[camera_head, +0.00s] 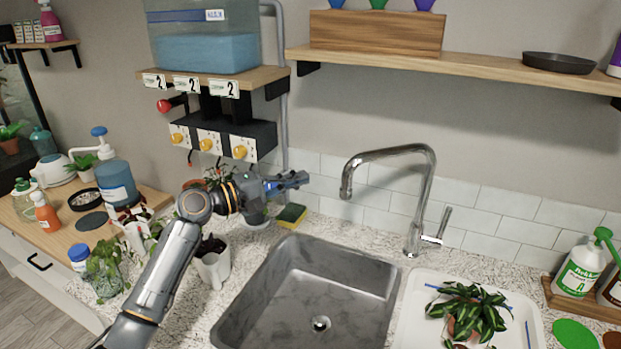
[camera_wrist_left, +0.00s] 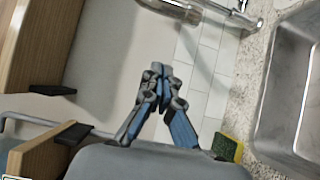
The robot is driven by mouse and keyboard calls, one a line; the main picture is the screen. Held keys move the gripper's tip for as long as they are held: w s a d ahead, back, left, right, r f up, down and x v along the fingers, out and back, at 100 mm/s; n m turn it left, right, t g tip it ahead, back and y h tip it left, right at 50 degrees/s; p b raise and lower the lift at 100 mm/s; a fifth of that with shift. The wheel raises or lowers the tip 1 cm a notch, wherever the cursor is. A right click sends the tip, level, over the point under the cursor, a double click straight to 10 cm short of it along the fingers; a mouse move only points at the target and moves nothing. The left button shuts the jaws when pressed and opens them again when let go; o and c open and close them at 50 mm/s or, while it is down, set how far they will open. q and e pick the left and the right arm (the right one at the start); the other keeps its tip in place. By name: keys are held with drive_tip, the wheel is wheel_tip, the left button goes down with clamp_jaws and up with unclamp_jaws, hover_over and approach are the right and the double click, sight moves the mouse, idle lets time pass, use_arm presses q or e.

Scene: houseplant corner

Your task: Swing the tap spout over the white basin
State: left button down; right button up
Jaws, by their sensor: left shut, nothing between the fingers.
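The chrome tap (camera_head: 427,190) stands behind the grey sink. Its spout reaches left, and the spout tip (camera_head: 346,188) hangs over the sink's back edge area. Part of the tap shows at the top of the left wrist view (camera_wrist_left: 240,18). The white basin (camera_head: 409,305) sits right of the sink, with a leafy plant in it. My left gripper (camera_head: 304,180) is shut and empty, left of the spout tip and apart from it. Its closed fingers show in the left wrist view (camera_wrist_left: 160,75). My right gripper is not in view.
The grey sink (camera_head: 267,290) is empty. A yellow-green sponge (camera_head: 291,216) lies behind it, below my left gripper. A white pot (camera_head: 213,265) stands close to my left arm. The tap's side lever (camera_head: 442,225) points up right. A wooden shelf (camera_head: 470,62) hangs above.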

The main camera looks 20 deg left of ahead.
use_arm(q)
drive_tip(key=w+d+p, duration=0.3)
drive_tip(key=d+p, duration=0.2)
drive_tip(key=d, duration=0.2)
drive_tip(key=shift+w+d, duration=0.15)
drive_tip(key=shift+d, duration=0.15)
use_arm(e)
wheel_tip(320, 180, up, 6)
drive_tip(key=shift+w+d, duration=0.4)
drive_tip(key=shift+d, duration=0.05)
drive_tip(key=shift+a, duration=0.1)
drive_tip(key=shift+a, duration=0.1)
